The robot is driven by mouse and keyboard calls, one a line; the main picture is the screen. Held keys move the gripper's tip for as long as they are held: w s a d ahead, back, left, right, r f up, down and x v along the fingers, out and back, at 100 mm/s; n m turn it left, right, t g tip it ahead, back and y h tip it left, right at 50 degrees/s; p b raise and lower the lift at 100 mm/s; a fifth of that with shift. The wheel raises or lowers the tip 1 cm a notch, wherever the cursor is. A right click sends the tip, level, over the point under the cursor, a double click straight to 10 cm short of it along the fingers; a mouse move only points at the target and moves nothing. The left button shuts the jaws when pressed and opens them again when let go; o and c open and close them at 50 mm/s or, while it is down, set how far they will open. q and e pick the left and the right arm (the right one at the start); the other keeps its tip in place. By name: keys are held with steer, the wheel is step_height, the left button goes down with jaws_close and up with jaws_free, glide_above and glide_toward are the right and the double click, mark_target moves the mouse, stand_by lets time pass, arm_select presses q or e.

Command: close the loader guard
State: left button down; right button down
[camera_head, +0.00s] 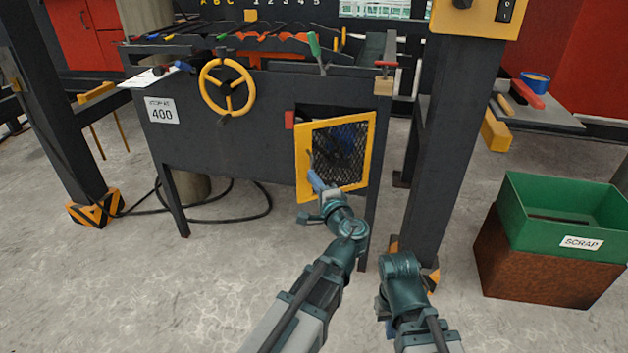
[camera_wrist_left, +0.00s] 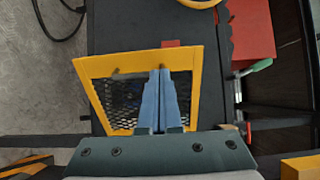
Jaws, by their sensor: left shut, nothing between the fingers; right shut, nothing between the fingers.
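The loader guard (camera_head: 335,194) is a yellow frame with dark mesh on the front of the dark machine. It stands ajar in the head view, with its left edge swung out from the opening; the guard also shows in the left wrist view (camera_wrist_left: 192,88). My left gripper (camera_head: 311,160) is shut and empty, its blue fingers in front of the mesh near the frame's left side. In the left wrist view the shut fingers (camera_wrist_left: 158,75) overlap the mesh; contact is unclear. My right gripper (camera_head: 380,303) is low at the right, mostly hidden by its own wrist, away from the guard.
A red block (camera_head: 289,119) sits at the opening's upper left. A yellow handwheel (camera_head: 227,88) is on the machine's front. A dark post (camera_head: 450,130) stands right of the guard. A green scrap bin (camera_head: 560,215) is further right. Floor at left is mostly clear, with a cable (camera_head: 235,218).

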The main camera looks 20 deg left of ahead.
mark_target(297, 154)
arm_select(q)
steer(key=x, duration=1)
steer(key=shift+w+a, duration=0.2)
steer(key=shift+w, duration=0.05)
steer(key=shift+w+a, duration=0.2)
steer(key=shift+a, duration=0.05)
steer(key=w+a+m+h, duration=0.1)
steer(key=w+a, duration=0.1)
steer(key=w, duration=0.2)
steer(key=w+a+m+t+h, duration=0.1)
steer(key=w+a, duration=0.1)
steer(key=w, duration=0.2)
steer(key=w+a+t+h, duration=0.1)
steer(key=w+a+h, duration=0.1)
steer(key=w, duration=0.2)
steer(key=shift+w+m, duration=0.15)
steer(key=shift+m, duration=0.25)
steer(key=shift+x, duration=0.85)
steer(key=shift+d, duration=0.2)
